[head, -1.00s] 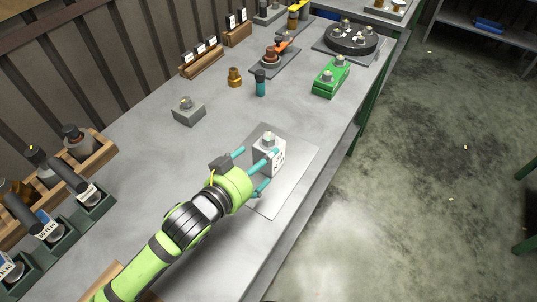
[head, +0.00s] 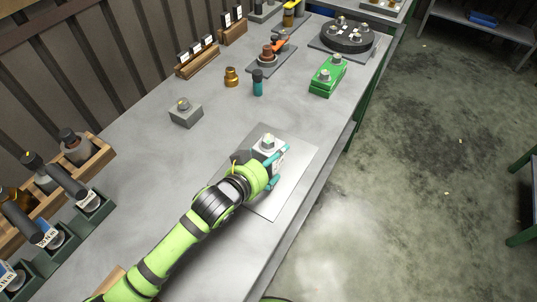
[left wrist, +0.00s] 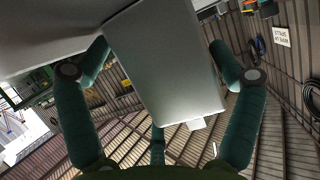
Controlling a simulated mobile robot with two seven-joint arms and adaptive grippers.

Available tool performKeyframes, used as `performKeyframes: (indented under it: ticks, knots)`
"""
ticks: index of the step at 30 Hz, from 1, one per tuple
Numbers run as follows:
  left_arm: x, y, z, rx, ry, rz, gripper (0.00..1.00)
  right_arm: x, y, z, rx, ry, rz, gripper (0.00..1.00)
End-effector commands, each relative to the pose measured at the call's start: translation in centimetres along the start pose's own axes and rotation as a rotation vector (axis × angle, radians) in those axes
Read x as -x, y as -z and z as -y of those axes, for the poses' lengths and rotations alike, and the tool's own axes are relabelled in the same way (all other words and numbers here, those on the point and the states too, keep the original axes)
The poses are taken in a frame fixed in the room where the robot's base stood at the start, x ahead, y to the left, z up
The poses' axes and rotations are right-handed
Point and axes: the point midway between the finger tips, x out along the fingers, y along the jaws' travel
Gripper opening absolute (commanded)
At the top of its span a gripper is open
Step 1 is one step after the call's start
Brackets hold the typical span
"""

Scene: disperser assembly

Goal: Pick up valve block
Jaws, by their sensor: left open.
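The block that I take for the valve block (head: 266,146) is pale grey with a light hex piece on top and dark print on its side. It stands upright on a thin metal plate (head: 295,168). My left gripper (head: 272,166) is low beside it, with teal fingers around its near and right sides. In the left wrist view the block's plain grey face (left wrist: 165,60) fills the middle, between the spread teal fingers (left wrist: 158,85). The fingers are open; whether any touches the block I cannot tell. My right gripper is not in view.
A smaller grey block (head: 186,113), a brass fitting (head: 231,77) and a teal cylinder (head: 258,83) stand behind. A green block (head: 328,76) is at the right edge. Wooden and green racks (head: 88,205) line the left. The bench between is clear.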

Motion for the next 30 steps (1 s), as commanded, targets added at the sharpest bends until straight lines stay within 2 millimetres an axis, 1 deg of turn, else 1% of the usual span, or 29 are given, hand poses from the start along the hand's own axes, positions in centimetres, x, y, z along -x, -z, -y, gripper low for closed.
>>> performKeyframes:
  ticks: [1,2,3,5,6,13,17,23,29,30]
  knots:
    - [0.0,0.0,0.0,0.000,0.000,0.000,0.80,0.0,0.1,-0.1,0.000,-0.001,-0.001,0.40]
    - [0.0,0.0,0.0,0.000,0.000,0.000,0.68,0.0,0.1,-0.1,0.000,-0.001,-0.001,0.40]
    - [0.0,0.0,0.0,0.000,0.000,0.000,0.52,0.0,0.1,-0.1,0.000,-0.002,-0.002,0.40]
    - [0.0,0.0,0.0,0.000,0.001,0.001,0.28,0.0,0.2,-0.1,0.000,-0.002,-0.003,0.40]
    - [0.1,0.5,0.0,-0.001,0.000,-0.012,0.26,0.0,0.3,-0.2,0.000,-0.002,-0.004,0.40]
    - [0.1,0.5,0.1,-0.001,0.000,-0.011,0.26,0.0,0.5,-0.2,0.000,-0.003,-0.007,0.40]
    - [0.2,0.8,0.1,-0.001,0.001,-0.011,0.26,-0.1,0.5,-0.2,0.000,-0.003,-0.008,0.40]
    - [0.8,2.3,0.1,-0.002,0.000,-0.015,0.26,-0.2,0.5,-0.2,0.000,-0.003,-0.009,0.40]
    - [1.6,4.3,0.1,-0.002,0.001,-0.016,0.26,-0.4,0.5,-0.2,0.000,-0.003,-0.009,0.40]
    - [1.7,4.6,-0.5,0.000,-0.003,-0.016,0.26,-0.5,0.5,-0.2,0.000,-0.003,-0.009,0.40]
